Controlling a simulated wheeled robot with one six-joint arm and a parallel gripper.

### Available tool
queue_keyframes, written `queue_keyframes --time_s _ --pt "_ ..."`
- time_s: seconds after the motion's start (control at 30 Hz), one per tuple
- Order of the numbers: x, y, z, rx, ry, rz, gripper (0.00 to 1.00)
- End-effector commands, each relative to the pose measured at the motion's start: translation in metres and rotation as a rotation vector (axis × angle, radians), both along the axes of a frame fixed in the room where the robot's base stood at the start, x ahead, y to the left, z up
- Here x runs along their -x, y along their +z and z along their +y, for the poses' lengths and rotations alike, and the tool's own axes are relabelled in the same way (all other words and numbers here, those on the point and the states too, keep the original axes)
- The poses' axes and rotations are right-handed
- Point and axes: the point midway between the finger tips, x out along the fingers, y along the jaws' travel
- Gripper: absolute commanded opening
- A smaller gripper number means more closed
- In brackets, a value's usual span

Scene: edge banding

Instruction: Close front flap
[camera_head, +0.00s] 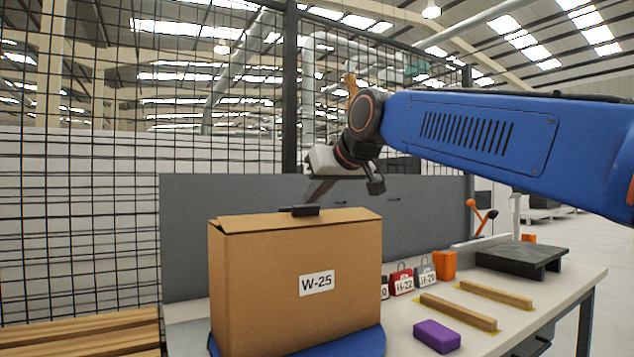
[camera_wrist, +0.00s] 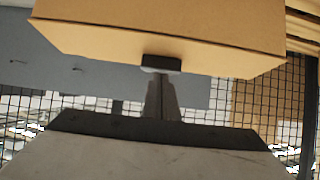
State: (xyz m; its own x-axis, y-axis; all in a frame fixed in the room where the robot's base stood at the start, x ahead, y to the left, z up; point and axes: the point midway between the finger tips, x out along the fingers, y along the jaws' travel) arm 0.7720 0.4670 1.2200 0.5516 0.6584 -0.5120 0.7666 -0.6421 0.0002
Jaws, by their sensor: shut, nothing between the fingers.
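A brown cardboard box (camera_head: 295,283) labelled W-25 stands upright on a blue round base (camera_head: 368,343) at the table's left. Its top (camera_head: 345,216) looks nearly flat, with flap panels lying across it; I cannot tell which panel is the front flap or whether it lies fully down. My gripper (camera_head: 300,210) is shut and empty, reaching down from the upper right, its dark fingertips at the top of the box. In the wrist view the fingertips (camera_wrist: 162,63) overlap the lower edge of the box (camera_wrist: 210,35); whether they touch is unclear.
A grey panel (camera_head: 185,235) and mesh fence stand behind. Wooden slats (camera_head: 80,335) lie at left.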

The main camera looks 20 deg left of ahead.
Motion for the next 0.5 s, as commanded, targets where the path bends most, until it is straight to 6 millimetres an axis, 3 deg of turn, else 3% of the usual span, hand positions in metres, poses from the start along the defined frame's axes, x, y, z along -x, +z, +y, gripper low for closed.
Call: queue_keyframes --time_s 0.5 --pt "-0.0030 -0.0044 0.0035 -0.001 0.000 -0.001 0.00"
